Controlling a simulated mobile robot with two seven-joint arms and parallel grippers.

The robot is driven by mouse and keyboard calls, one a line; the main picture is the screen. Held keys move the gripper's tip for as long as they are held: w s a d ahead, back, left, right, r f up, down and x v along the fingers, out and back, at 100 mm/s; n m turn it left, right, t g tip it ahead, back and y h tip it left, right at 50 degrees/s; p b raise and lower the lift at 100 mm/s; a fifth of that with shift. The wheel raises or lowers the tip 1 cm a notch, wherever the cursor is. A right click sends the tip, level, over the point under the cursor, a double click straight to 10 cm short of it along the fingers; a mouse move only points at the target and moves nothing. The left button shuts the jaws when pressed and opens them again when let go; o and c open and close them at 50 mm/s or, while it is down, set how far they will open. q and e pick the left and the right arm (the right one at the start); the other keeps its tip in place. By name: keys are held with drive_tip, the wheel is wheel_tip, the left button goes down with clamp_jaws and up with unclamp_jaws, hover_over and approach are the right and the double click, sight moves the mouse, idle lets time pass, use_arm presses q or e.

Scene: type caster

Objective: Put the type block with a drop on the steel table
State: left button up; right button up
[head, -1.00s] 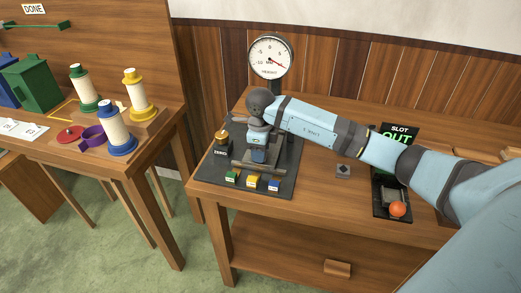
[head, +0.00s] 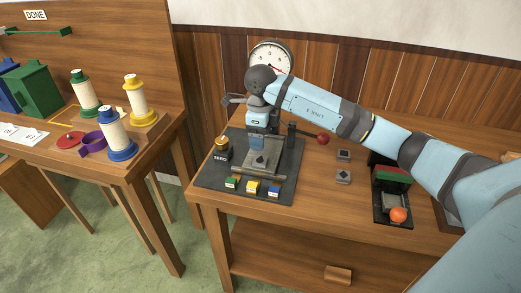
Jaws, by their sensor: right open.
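My right gripper (head: 261,145) points down, open, over the dark base plate (head: 210,182) of the device on the wooden table. Directly below it is a grey piece with a dark, drop-like mark (head: 259,161), on or against the grey steel surface (head: 253,174); the contact between them is too small to tell. Two small grey blocks with dark marks lie on the wood to the right, a rear one (head: 344,154) and a front one (head: 343,177); I cannot read their marks clearly. My left gripper is not in view.
A round gauge (head: 270,52) stands behind, partly covered by my right arm. A red ball knob (head: 323,139) sticks out on the right of the device. Small coloured blocks (head: 252,187) line the plate's front. A dark slot unit with an orange ball (head: 398,214) stands right.

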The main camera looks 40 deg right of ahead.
wheel_tip(320, 180, up, 4)
drive_tip(key=shift+r, duration=0.2)
idle(0.3)
drive_tip(key=shift+s+f, duration=0.1)
